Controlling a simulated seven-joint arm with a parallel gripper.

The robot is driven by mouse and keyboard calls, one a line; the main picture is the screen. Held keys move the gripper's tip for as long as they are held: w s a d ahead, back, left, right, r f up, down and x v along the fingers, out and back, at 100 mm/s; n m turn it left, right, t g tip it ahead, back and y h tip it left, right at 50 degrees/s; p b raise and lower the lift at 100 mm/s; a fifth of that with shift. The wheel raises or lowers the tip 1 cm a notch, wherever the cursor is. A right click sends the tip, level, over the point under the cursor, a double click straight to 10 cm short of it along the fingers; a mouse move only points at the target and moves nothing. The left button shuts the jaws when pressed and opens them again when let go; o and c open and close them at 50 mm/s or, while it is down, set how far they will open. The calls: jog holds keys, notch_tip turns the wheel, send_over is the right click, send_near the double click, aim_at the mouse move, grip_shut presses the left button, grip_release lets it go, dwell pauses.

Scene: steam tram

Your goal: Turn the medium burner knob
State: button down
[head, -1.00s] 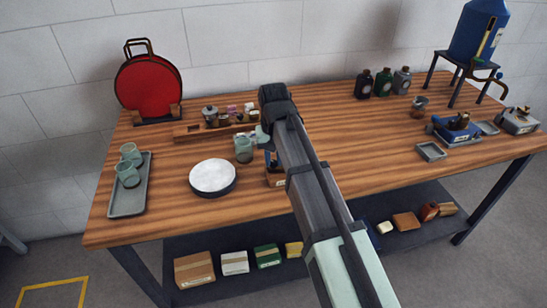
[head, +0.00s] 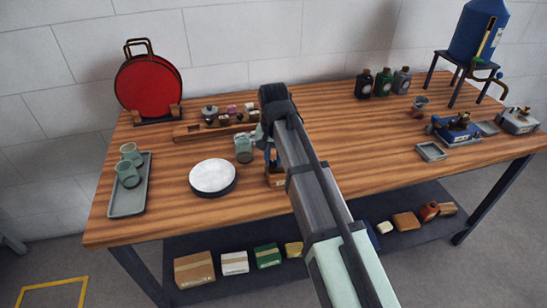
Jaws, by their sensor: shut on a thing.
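My gripper (head: 270,158) is at the middle of the wooden table, mostly hidden behind my own arm. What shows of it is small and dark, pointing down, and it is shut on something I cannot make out. A small brown block with a pale label (head: 276,179) is directly below it, partly covered by my arm. I cannot make out a medium burner knob; one may be hidden behind the arm or gripper.
A greenish cup (head: 244,154) and a round white-topped disc (head: 213,176) stand close left of my gripper. A wooden rack (head: 190,132) with small jars is behind. A blue device (head: 456,136) and small tray (head: 431,151) are at right. The table right of my arm is mostly clear.

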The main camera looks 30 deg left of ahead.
aim_at(274, 162)
jog(key=shift+m, duration=1.8)
dwell(2.9)
jog(key=c, duration=0.9)
grip_release()
notch_tip(274, 162, up, 14)
jog(key=shift+f, duration=0.1)
